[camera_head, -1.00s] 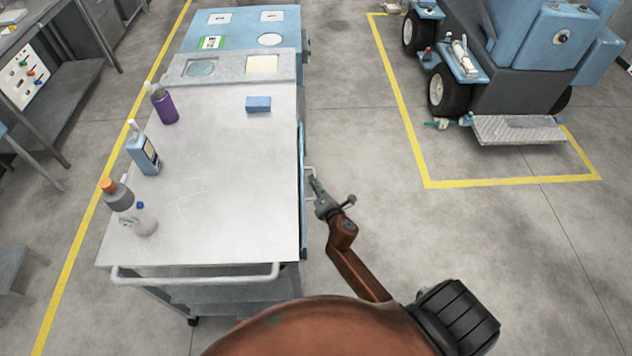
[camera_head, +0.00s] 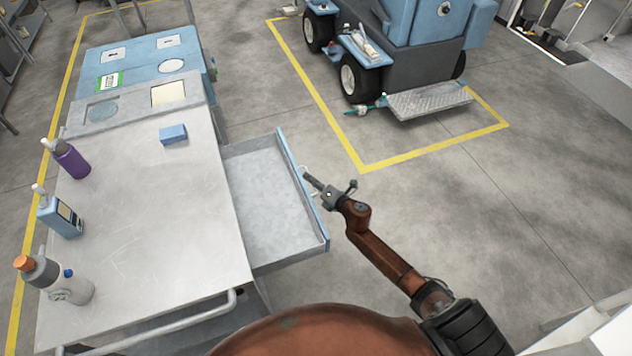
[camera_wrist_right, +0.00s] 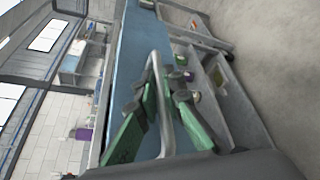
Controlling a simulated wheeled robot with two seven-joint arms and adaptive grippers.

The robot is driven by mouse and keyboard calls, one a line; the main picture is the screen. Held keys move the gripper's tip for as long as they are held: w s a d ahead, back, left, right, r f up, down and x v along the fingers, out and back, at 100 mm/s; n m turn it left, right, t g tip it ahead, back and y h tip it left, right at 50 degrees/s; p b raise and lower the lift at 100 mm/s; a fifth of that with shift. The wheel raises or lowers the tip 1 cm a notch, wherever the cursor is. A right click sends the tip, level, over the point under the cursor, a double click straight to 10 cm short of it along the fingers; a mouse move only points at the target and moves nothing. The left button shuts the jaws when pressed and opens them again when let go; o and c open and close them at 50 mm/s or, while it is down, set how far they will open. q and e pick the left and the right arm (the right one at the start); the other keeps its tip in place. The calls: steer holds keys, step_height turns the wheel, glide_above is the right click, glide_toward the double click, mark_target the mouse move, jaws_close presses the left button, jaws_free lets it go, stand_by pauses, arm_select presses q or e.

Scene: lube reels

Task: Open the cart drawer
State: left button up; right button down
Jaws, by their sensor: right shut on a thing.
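The metal cart (camera_head: 150,230) stands at the left in the head view. Its drawer (camera_head: 268,205) sticks out from the cart's right side, well open, with a bare grey inside and a blue front. My right gripper (camera_head: 310,180) is at the outer face of the drawer front. In the right wrist view, the green fingers of my right gripper (camera_wrist_right: 150,112) are shut on the pale bar handle (camera_wrist_right: 163,100) of the blue drawer front (camera_wrist_right: 128,60). My left gripper is not in view.
A purple bottle (camera_head: 72,160), a blue bottle (camera_head: 60,215), a grey bottle with an orange cap (camera_head: 45,273) and a blue block (camera_head: 173,134) are on the cart top. A blue wheeled machine (camera_head: 415,60) stands beyond a yellow floor line. Open floor lies right of the drawer.

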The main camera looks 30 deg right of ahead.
steer(key=shift+d, duration=0.15)
steer(key=c, duration=2.3)
jaws_free()
steer(key=shift+d, duration=0.1)
steer(key=v, duration=1.2)
steer(key=shift+r, duration=0.1)
